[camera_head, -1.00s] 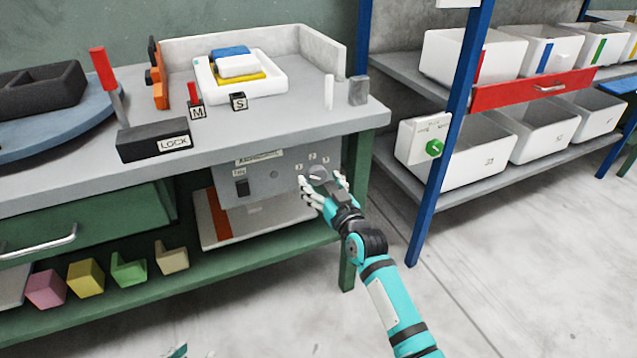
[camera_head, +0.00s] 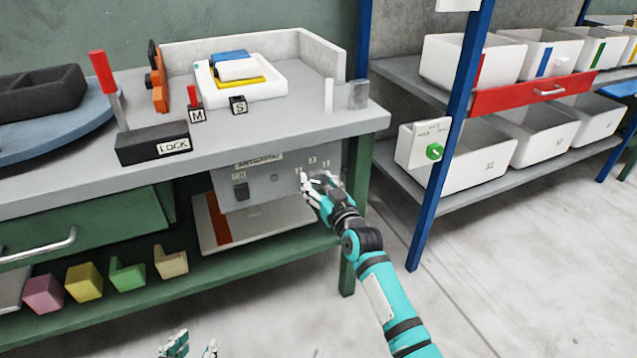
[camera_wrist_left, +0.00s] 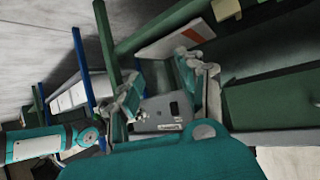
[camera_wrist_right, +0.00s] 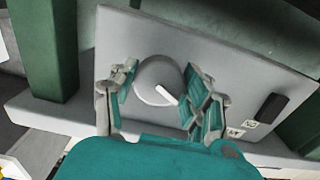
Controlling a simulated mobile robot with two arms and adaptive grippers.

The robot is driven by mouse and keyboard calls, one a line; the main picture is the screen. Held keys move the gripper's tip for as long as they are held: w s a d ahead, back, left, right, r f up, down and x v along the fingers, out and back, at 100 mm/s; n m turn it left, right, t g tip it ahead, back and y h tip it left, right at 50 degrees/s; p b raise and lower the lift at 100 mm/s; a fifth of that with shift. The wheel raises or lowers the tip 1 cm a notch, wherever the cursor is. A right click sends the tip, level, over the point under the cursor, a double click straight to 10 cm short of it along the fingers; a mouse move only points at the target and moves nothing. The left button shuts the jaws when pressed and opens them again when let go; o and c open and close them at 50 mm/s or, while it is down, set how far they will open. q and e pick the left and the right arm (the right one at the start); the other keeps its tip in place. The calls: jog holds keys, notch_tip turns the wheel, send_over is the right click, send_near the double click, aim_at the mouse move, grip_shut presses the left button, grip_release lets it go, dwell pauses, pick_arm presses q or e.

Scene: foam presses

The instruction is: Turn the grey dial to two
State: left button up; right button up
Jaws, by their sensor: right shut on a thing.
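The grey dial (camera_wrist_right: 150,80) is a round knob with a white pointer mark, on the front of a grey control box (camera_head: 270,183) under the bench top. My right gripper (camera_head: 322,182) is at the dial, its fingers on either side of it and shut on it, as the right wrist view (camera_wrist_right: 158,90) also shows. In the head view the fingers hide most of the dial. Small number labels (camera_head: 312,161) sit above the dial, too small to read surely. My left gripper (camera_head: 190,347) is open and empty at the bottom edge of the head view.
The box also carries a dark switch (camera_head: 241,191). A green bench leg (camera_head: 349,250) stands just right of the box, with the bench top (camera_head: 290,122) above. Coloured blocks (camera_head: 84,282) lie on the lower shelf. The floor in front is clear.

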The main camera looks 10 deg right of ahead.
jog(key=m+p, duration=0.2)
jog(key=m, duration=0.1)
jog(key=shift+r, duration=0.1)
jog(key=m+p, duration=0.1)
jog(key=m, duration=0.3)
jog(key=shift+a, duration=0.1)
pick_arm(q)
jog(key=s+a+f+g+y, duration=0.1)
jog(key=s+a+f+g, duration=0.1)
jog(key=s, duration=0.4)
jog(key=s+a+f+g+y, duration=0.1)
jog(key=s+a+f+g, duration=0.1)
jog(key=s+g, duration=0.3)
jog(key=shift+s+f+g+p, duration=0.3)
jog(key=shift+s+f, duration=0.3)
jog(key=shift+f, duration=0.05)
pick_arm(e)
jog(key=m, duration=0.4)
jog(key=shift+m, duration=0.3)
jog(key=o, duration=1.1)
jog(key=shift+o, duration=0.2)
jog(key=shift+s, duration=0.15)
jog(key=v, duration=1.1)
jog(key=shift+s, duration=0.4)
